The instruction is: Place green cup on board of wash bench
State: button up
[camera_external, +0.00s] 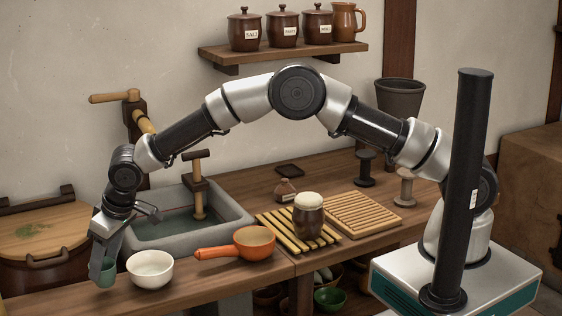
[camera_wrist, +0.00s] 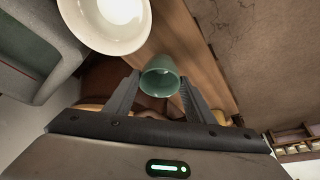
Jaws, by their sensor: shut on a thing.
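The small green cup (camera_external: 107,271) is at the far left of the wash bench (camera_external: 215,285), just left of the white bowl. My gripper (camera_external: 98,262) points down and is shut on the green cup. In the wrist view the cup (camera_wrist: 158,80) sits between the two fingers of my gripper (camera_wrist: 158,95), its mouth facing the camera. I cannot tell whether its base touches the bench. A ribbed wooden board (camera_external: 364,213) lies on the bench right of centre, its top bare. A slatted rack (camera_external: 272,225) beside it bears a brown jar with a pale top (camera_external: 309,213).
The white bowl (camera_external: 150,268) stands close beside the cup and also shows in the wrist view (camera_wrist: 112,22). An orange pan (camera_external: 250,243) lies between the bowl and the rack. A stone basin (camera_external: 232,222) with a wooden tap (camera_external: 198,190) is behind them.

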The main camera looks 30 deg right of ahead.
jog(key=shift+f, duration=1.35)
jog(key=shift+f+b, duration=0.2)
jog(key=shift+b, duration=0.1)
jog(key=o, duration=1.1)
jog(key=shift+r+p, duration=0.3)
jog(key=shift+r, duration=0.15)
jog(key=p+v, duration=0.1)
jog(key=v, duration=1)
jog(key=shift+s+d+r, duration=0.15)
